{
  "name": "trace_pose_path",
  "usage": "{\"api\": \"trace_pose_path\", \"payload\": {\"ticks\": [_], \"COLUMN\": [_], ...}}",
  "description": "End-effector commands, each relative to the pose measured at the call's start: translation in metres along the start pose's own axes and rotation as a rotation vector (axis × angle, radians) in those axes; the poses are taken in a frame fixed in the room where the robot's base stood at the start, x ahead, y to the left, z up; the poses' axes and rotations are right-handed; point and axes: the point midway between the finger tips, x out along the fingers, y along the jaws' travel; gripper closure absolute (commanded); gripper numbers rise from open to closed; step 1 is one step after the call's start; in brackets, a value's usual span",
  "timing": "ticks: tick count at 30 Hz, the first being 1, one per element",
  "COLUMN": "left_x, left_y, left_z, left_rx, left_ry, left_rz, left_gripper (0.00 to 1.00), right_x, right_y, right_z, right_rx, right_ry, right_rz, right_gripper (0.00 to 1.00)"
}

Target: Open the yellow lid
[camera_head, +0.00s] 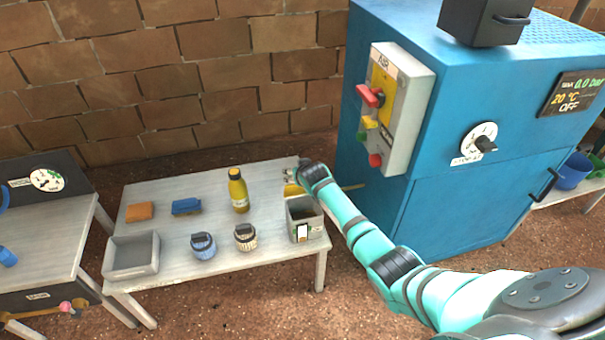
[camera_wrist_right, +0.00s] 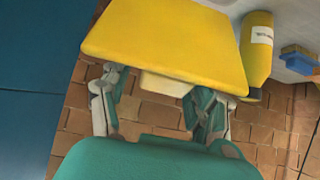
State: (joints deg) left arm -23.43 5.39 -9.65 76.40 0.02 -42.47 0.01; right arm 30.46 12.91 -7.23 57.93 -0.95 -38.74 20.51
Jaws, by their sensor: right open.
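The yellow lid (camera_wrist_right: 170,42) is a flat panel across the top of the right wrist view, with a small cream block (camera_wrist_right: 165,84) at its near edge. My right gripper (camera_wrist_right: 158,92) is open, its two fingers apart on either side of the block; I cannot tell whether they touch it. In the head view, the right gripper (camera_head: 296,177) is at the table's right back corner, by a small patch of yellow (camera_head: 292,189) just behind a grey box (camera_head: 304,228). The box's dark inside shows from above. The gripper partly hides the yellow there. My left gripper is not in view.
The white table (camera_head: 205,265) also holds a yellow bottle (camera_head: 238,192), an orange block (camera_head: 140,212), a blue block (camera_head: 186,206), two lidded jars (camera_head: 203,247) (camera_head: 245,238) and a grey tray (camera_head: 131,257). A large blue machine (camera_head: 445,215) stands close to the right.

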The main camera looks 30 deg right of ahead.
Motion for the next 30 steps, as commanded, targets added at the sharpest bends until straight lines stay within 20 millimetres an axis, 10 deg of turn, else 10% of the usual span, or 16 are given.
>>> {"api": "trace_pose_path", "payload": {"ticks": [30], "left_x": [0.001], "left_y": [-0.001], "left_z": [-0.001], "left_rx": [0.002], "left_ry": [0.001], "left_rz": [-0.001], "left_gripper": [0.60], "right_x": [-0.118], "right_y": [0.002], "right_z": [0.001], "right_rx": [0.001], "right_ry": [-0.001], "right_rz": [0.002], "right_gripper": [0.38]}}
